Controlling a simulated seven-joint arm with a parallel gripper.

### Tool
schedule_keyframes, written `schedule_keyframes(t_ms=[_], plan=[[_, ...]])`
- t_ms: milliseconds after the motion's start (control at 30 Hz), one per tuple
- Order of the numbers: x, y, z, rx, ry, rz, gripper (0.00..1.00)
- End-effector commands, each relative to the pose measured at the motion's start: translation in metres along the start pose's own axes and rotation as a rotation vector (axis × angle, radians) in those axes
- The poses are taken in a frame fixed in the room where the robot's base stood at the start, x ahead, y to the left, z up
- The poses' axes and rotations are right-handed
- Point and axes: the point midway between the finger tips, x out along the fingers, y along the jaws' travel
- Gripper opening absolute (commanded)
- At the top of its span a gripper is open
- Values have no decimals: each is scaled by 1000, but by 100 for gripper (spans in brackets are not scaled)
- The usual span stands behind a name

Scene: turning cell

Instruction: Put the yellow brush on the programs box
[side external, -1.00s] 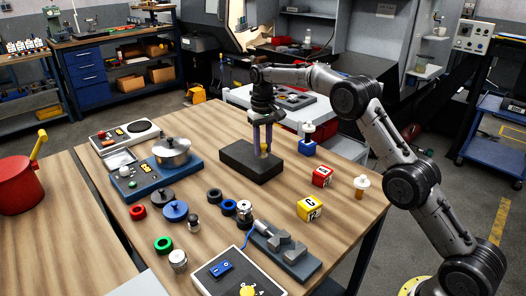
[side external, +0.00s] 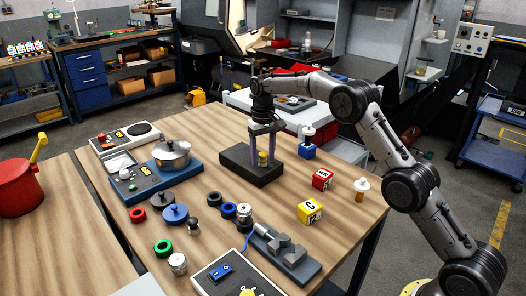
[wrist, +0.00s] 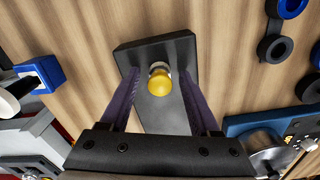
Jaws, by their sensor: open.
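The small yellow brush (side external: 263,159) stands upright on top of the dark box (side external: 238,168), which I take to be the programs box; no lettering on it is readable. In the wrist view the round yellow top of the brush (wrist: 159,86) shows over a pale metallic collar, near one end of the box (wrist: 155,118). My gripper (side external: 263,152) is open above the box, pointing down. Its two fingers stand on either side of the brush, with a gap on each side in the wrist view.
A blue block with a white-topped piece (side external: 307,142) stands just right of the box. Red (side external: 322,180) and yellow (side external: 309,211) lettered cubes lie in front right. A pot (side external: 172,154) on a blue unit stands left.

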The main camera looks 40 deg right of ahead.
Motion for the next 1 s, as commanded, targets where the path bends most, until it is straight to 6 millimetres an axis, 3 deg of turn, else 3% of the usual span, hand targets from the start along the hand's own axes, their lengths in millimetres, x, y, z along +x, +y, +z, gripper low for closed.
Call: schedule_keyframes(t_ms=[167,633,1000], plan=[[-15,0,-1,0,4,-1,63],[-98,0,-1,0,4,-1,63],[-121,0,0,0,2,0,63]])
